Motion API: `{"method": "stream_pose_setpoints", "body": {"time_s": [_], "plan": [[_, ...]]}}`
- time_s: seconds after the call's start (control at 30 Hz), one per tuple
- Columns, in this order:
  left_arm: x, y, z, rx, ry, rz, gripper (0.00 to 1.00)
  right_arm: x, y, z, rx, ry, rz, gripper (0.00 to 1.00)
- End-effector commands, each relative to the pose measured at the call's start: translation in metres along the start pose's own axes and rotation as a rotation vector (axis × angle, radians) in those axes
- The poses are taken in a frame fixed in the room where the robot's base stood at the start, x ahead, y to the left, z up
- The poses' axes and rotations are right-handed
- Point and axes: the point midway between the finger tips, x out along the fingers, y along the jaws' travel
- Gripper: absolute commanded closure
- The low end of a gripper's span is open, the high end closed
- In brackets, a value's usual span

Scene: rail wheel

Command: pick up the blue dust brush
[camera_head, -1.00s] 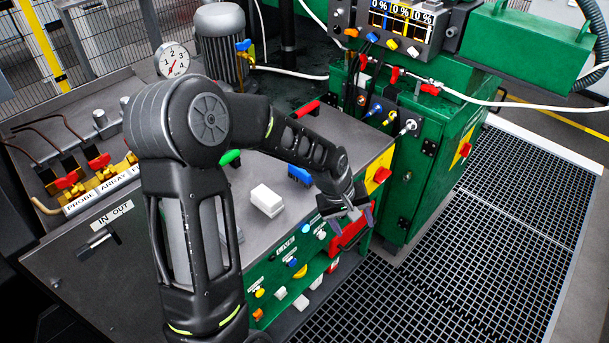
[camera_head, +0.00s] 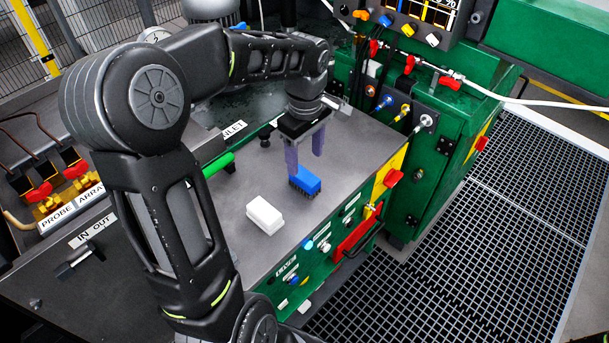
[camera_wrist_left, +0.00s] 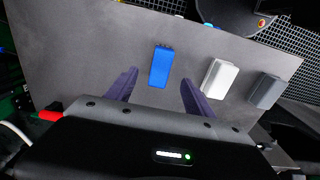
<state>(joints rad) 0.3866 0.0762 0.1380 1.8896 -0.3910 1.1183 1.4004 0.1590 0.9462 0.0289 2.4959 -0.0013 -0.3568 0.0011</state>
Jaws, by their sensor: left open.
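The blue dust brush (camera_head: 305,180) lies on the grey top of the cabinet, with dark bristles underneath. My left gripper (camera_head: 305,160) is above it, pointing down, with its two purple fingers apart and nothing between them. In the left wrist view the blue brush (camera_wrist_left: 161,67) lies ahead of the open left gripper (camera_wrist_left: 158,85), roughly in line with the gap between the fingers. The brush is apart from both fingers as far as I can see. My right gripper is not in view.
A white block (camera_head: 264,215) lies on the top near the brush. A grey block (camera_wrist_left: 266,91) shows beside it in the left wrist view. A green handle (camera_head: 217,165) lies to the left. The green control cabinet (camera_head: 440,150) rises at the right.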

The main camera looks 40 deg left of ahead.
Motion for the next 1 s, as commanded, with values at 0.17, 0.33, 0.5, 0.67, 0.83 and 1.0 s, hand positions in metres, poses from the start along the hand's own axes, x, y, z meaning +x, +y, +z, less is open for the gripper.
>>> {"method": "stream_pose_setpoints", "body": {"time_s": [0.17,0.33,0.5,0.67,0.83,1.0], "plan": [[0.010,0.000,0.000,0.001,-0.001,-0.002,0.38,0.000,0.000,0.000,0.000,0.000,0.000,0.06],[0.026,0.000,0.000,0.002,-0.001,-0.001,0.38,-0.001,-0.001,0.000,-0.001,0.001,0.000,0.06],[0.027,0.000,0.000,0.001,0.000,0.001,0.38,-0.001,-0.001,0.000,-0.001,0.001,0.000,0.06],[0.028,0.000,0.000,0.001,-0.001,0.000,0.38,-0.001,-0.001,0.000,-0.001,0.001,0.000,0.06],[0.046,-0.002,0.001,0.002,-0.003,-0.004,0.38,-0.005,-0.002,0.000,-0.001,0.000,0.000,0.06],[0.071,-0.002,0.000,0.002,-0.002,-0.003,0.38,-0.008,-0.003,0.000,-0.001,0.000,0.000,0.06]]}}
